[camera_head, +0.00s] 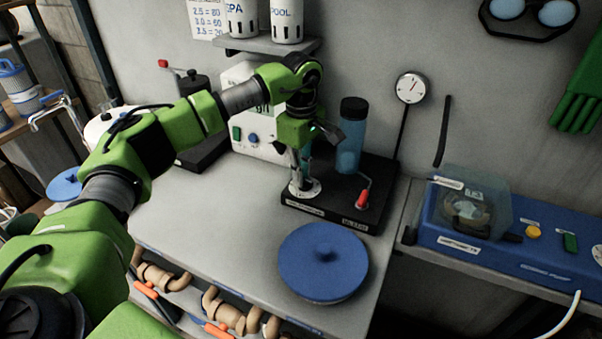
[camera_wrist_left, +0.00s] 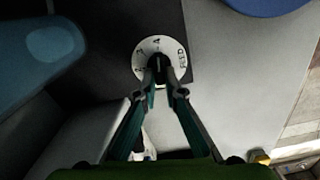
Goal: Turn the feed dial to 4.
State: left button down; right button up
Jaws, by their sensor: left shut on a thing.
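The feed dial (camera_head: 311,187) is a white round plate on the front left of a black base unit. It also shows in the left wrist view (camera_wrist_left: 144,48), with printed numbers and the word FEED on its face. A small dark knob stands at its centre. My left gripper (camera_head: 297,180) points down over the dial, and its two fingertips (camera_wrist_left: 163,82) are closed on the knob. The fingertips hide much of the knob, so I cannot tell which number it points to. My right gripper is in neither view.
A clear blue cylinder (camera_head: 350,145) with a black cap and a red-handled lever (camera_head: 363,196) stand on the black base (camera_head: 335,207), right of the dial. A blue round lid (camera_head: 322,262) lies in front. The counter (camera_head: 215,215) left of it is clear.

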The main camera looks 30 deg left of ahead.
pick_arm(q)
jog(key=shift+w+r, duration=0.2)
jog(key=shift+r, duration=0.05)
jog(key=c, duration=2.1)
grip_release()
jog(key=shift+c, duration=0.2)
jog(key=shift+s+f, duration=0.1)
notch_tip(320, 180, up, 12)
